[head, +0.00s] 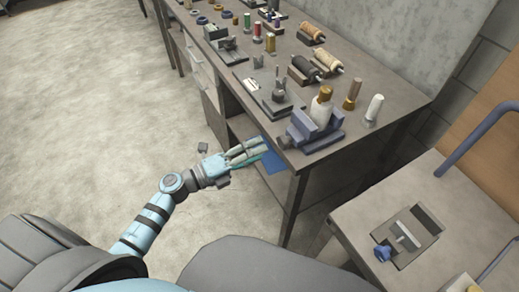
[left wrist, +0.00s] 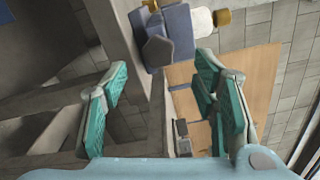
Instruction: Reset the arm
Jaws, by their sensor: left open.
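My left arm comes in from the lower left of the head view. Its gripper (head: 252,150) is in front of the workbench's near edge, at about the height of the bench top or lower. In the left wrist view the two teal-padded fingers (left wrist: 165,95) stand wide apart with nothing between them, so the gripper is open and empty. My right gripper is in neither view.
The long workbench (head: 415,88) carries spools, small fixtures and bobbins. A lower table (head: 365,215) with a grey clamp (head: 409,237) and blue rail stands at the right. A blue panel (head: 272,165) shows under the bench. The floor (head: 90,110) at the left is clear.

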